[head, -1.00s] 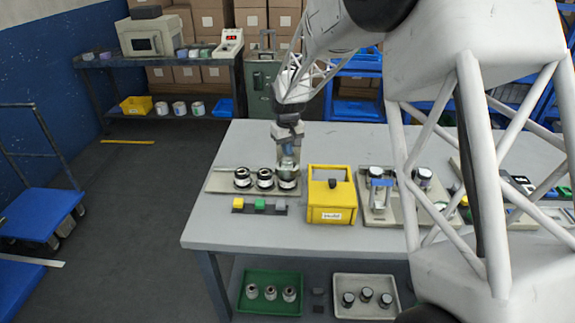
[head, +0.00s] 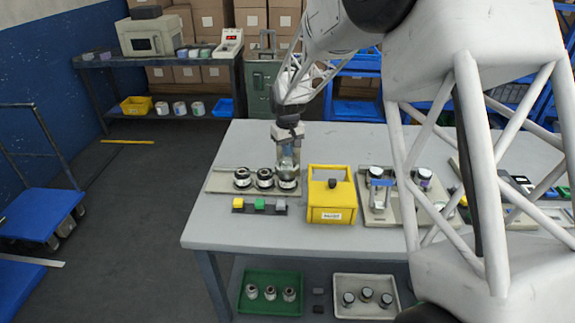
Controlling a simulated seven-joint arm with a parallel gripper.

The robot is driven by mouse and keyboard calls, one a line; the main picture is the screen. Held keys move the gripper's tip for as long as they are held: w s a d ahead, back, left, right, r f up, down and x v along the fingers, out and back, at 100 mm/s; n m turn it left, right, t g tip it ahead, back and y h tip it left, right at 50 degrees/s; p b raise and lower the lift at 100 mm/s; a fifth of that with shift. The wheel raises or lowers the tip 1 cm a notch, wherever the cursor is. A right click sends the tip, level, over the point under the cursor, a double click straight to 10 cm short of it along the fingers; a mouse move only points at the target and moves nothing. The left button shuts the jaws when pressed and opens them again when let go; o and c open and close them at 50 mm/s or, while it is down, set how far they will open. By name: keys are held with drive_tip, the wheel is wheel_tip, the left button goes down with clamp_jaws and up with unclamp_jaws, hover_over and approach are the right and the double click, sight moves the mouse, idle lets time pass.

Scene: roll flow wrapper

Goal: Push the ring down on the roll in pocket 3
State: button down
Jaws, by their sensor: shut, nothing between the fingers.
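A beige tray (head: 219,183) on the left of the table holds three rolls in a row, white with dark tops. The left roll (head: 242,178) and the middle roll (head: 264,179) stand clear of my gripper. My gripper (head: 287,168) is shut and points down over the right roll (head: 288,183), with its tips at or just above that roll's top. The fingers hide part of this roll's top, so I cannot tell how its ring sits or whether the tips touch it.
A yellow box (head: 332,205) with a dark knob stands just right of the tray. Yellow, green and grey blocks (head: 259,206) lie in front of the tray. A second tray with a blue-topped fixture (head: 381,190) is further right. The table's front left is clear.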

drive_tip(key=shift+f, duration=1.7)
drive_tip(key=shift+r, duration=4.3)
